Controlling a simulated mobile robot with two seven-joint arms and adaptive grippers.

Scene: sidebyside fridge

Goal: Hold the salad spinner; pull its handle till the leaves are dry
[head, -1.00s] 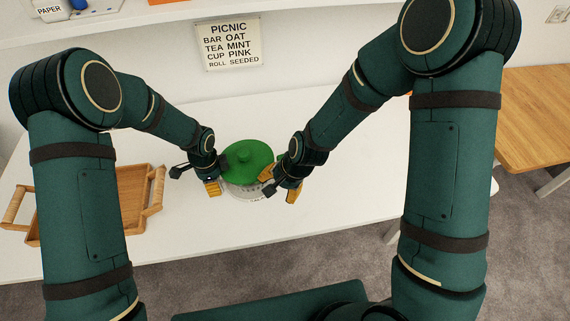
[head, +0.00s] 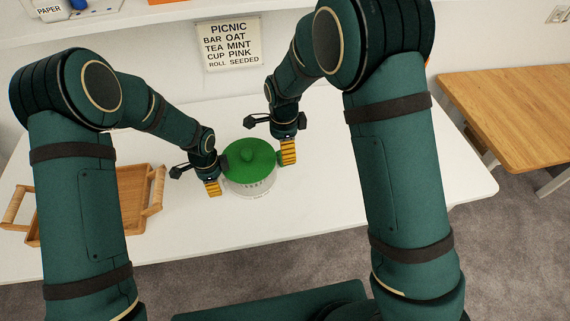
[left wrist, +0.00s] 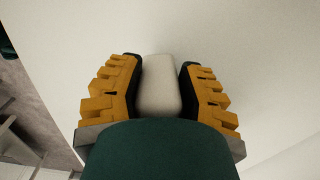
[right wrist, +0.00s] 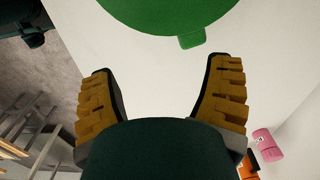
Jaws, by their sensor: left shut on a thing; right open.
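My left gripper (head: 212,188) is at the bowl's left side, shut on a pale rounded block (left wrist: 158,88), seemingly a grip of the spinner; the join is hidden. My right gripper (head: 288,153) is at the right edge of the lid. In the right wrist view its fingers (right wrist: 160,85) are wide apart and empty. A small green tab (right wrist: 192,40) on the lid's rim lies just beyond them, apart from both fingers.
A wooden table (head: 515,105) stands at the right. A picnic sign (head: 229,45) hangs behind. A pink item (right wrist: 266,141) shows in the right wrist view.

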